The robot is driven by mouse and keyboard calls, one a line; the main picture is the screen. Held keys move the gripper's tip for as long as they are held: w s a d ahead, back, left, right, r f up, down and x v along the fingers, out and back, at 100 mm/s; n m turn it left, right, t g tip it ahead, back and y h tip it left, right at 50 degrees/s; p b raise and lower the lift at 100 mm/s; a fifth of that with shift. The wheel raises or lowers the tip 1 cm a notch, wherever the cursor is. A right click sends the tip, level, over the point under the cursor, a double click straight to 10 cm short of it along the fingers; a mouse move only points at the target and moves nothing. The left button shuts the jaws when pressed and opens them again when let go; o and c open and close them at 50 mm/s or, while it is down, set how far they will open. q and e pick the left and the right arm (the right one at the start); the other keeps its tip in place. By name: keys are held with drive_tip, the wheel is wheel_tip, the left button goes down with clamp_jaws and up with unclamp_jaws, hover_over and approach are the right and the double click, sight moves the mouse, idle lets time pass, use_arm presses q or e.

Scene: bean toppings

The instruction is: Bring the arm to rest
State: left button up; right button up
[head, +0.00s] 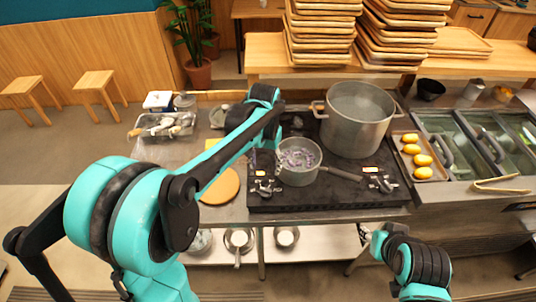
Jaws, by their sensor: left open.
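My left arm reaches in from the left across the counter to the stove. My left gripper (267,160) is small and dark in the head view, at the left side of a small metal pot (301,176). It is open; I cannot tell whether it touches the pot. The pot stands on the black stove (330,197) with purplish contents in it, its handle pointing right. My right arm shows at the lower right, over the floor in front of the counter; its gripper is not visible.
A large steel pot (355,125) stands behind the small pot. A tray (433,172) with several yellow items lies right of the stove. A round wooden board (221,187) lies at its left, a metal tray of utensils (160,126) farther left. Wooden trays (320,32) are stacked behind.

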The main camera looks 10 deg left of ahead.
use_arm(q)
drive_tip(key=s+a+f+t+b, duration=0.1)
drive_tip(key=s+t+b, duration=0.2)
drive_tip(key=s, duration=0.5)
drive_tip(key=s+a+f+n+t+b, duration=0.1)
drive_tip(key=s+a+f+t+b, duration=0.1)
drive_tip(key=s, duration=0.7)
drive_tip(key=shift+f+t+b, duration=0.25)
drive_tip(key=shift+t+b, duration=0.2)
drive_tip(key=shift+t, duration=0.65)
drive_tip(key=shift+w, duration=0.1)
idle(0.5)
